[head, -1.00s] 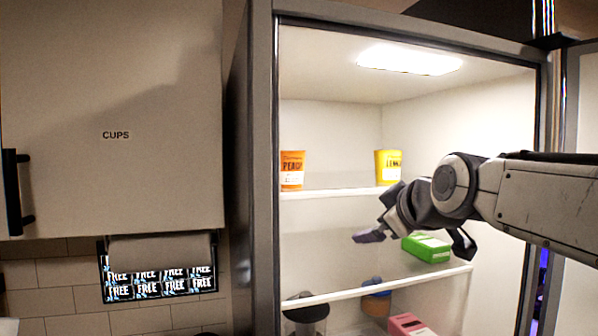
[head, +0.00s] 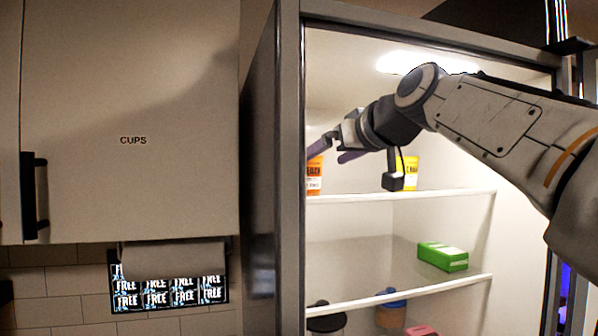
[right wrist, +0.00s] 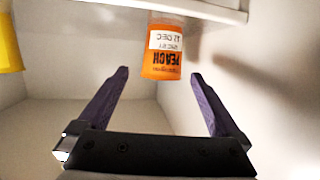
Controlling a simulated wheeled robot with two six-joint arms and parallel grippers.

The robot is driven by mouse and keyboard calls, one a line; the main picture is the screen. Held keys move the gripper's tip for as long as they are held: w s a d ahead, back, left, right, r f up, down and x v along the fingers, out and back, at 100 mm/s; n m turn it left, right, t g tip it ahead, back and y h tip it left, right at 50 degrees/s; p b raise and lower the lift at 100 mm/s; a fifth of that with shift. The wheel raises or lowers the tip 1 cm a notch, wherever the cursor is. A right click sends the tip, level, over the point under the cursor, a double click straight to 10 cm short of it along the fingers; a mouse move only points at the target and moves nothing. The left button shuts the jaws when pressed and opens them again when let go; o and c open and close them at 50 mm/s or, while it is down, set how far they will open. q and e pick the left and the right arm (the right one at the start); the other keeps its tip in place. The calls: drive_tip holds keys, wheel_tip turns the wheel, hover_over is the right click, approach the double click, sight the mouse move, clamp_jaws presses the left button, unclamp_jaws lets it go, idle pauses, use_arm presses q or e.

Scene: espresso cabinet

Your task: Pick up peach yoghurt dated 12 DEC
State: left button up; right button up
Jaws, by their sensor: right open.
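The peach yoghurt (head: 314,184) is an orange cup at the left of the upper fridge shelf, partly hidden behind my right gripper (head: 330,151). In the right wrist view the peach cup (right wrist: 162,55) appears upside down. Its white label reads PEACH and a date that looks like 12 DEC. My right gripper's purple fingers (right wrist: 158,74) are spread wide and empty. The cup shows between and beyond the fingertips; contact is not visible. My left gripper is out of view.
A yellow cup (head: 411,173) stands to the right on the same shelf (head: 400,195). It also shows at the left edge of the right wrist view (right wrist: 9,45). A green box (head: 442,256) lies on the shelf below. The fridge's left frame (head: 290,200) is close to the peach cup.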

sight(316, 159)
drive_tip(key=shift+x, duration=1)
drive_tip(key=p+x, duration=0.3)
drive_tip(key=x, duration=0.1)
drive_tip(key=shift+a+r, duration=0.3)
drive_tip(key=shift+r, duration=0.05)
drive_tip(key=shift+w+a+f, duration=0.25)
drive_tip(key=shift+w+f, duration=0.05)
drive_tip(key=shift+w, duration=0.25)
drive_tip(key=c, duration=1.3)
